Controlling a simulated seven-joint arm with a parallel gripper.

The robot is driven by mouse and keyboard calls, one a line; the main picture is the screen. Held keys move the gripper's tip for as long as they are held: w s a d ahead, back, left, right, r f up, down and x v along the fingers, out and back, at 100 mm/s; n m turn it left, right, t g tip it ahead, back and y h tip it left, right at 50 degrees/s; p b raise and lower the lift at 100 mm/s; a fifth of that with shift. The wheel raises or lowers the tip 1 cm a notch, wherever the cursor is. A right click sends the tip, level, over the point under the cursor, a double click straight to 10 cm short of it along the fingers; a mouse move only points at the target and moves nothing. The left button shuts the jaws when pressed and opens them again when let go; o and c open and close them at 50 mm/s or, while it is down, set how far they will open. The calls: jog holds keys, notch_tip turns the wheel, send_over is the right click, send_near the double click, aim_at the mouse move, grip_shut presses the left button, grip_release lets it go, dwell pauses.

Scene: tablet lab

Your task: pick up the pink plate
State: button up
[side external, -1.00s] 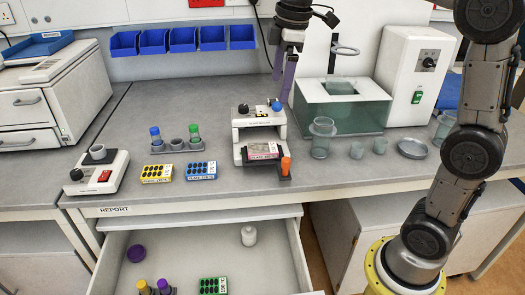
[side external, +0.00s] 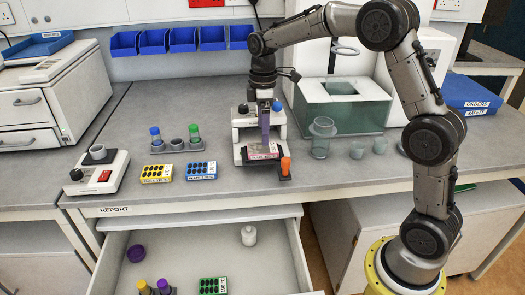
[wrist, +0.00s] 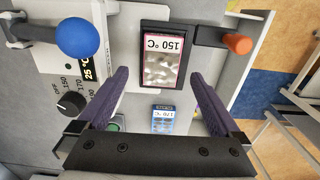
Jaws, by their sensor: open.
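The pink plate (side external: 263,152) lies in the dark holder at the front of the white press-like device. In the wrist view the pink-edged plate (wrist: 162,58) shows a "150 °C" label and pale blobs under its cover. My gripper (side external: 264,146) is over the front of the device, its purple fingers pointing down at the plate. In the wrist view my gripper (wrist: 160,80) is open and empty, with one finger on each side of the line to the plate. The fingers are apart from the plate there. In the side view a finger hides part of it.
The white device (side external: 240,140) has a blue knob and an orange-tipped handle (side external: 286,166) close to the plate. A blue plate (side external: 201,171) and a yellow plate (side external: 157,173) lie to the left. A glass jar (side external: 322,138) stands to the right. An open drawer (side external: 190,245) is below.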

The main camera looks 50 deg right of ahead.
aim_at(262, 148)
jog(key=shift+a+f, duration=0.15)
jog(key=shift+f, duration=2.7)
jog(key=c, duration=1.3)
jog(key=shift+r, duration=0.1)
